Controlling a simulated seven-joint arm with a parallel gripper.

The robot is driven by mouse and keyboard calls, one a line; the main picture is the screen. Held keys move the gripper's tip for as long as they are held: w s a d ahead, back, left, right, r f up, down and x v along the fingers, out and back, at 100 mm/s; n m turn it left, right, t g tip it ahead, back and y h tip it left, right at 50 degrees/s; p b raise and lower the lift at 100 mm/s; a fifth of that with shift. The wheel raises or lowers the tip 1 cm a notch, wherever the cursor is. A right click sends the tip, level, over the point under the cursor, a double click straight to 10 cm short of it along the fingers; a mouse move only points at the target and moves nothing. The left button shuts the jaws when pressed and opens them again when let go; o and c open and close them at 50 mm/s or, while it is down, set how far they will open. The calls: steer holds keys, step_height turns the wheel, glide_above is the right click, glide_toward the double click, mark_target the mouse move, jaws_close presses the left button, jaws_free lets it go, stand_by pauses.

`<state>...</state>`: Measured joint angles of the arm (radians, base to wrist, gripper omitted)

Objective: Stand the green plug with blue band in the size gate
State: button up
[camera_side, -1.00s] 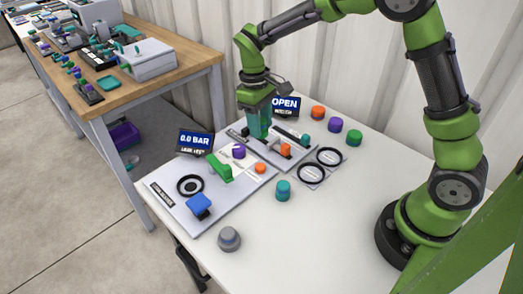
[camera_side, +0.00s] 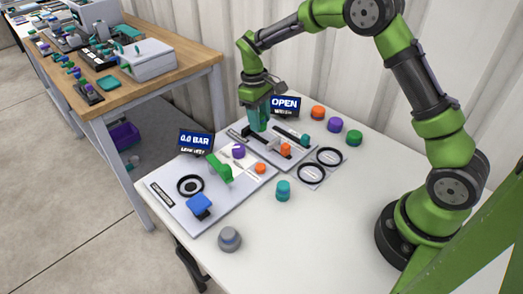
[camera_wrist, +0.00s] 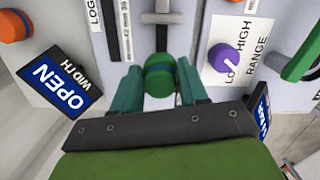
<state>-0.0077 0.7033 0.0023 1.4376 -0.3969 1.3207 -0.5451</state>
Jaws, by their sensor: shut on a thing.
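The green plug with blue band (camera_wrist: 159,76) sits between the teal fingertips of my gripper (camera_wrist: 160,84) in the wrist view, which is shut on it. In the side view my gripper (camera_side: 258,119) points down at the back left part of the size gate (camera_side: 300,152), and its fingers mostly hide the plug. The gate is a grey board with a dark slot and a pale slider, which also shows in the wrist view (camera_wrist: 162,17) just beyond the plug. I cannot tell whether the plug touches the board.
A display reading OPEN (camera_side: 286,106) stands behind the gate. Orange (camera_side: 318,113), purple (camera_side: 335,124) and green (camera_side: 354,138) plugs stand to its right. A leak-test panel (camera_side: 172,199) with a green lever (camera_side: 219,169) lies front left.

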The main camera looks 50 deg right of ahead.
steer(key=shift+f, duration=1.85)
steer(key=o, duration=1.1)
steer(key=shift+o, duration=0.2)
steer(key=shift+r, duration=0.1)
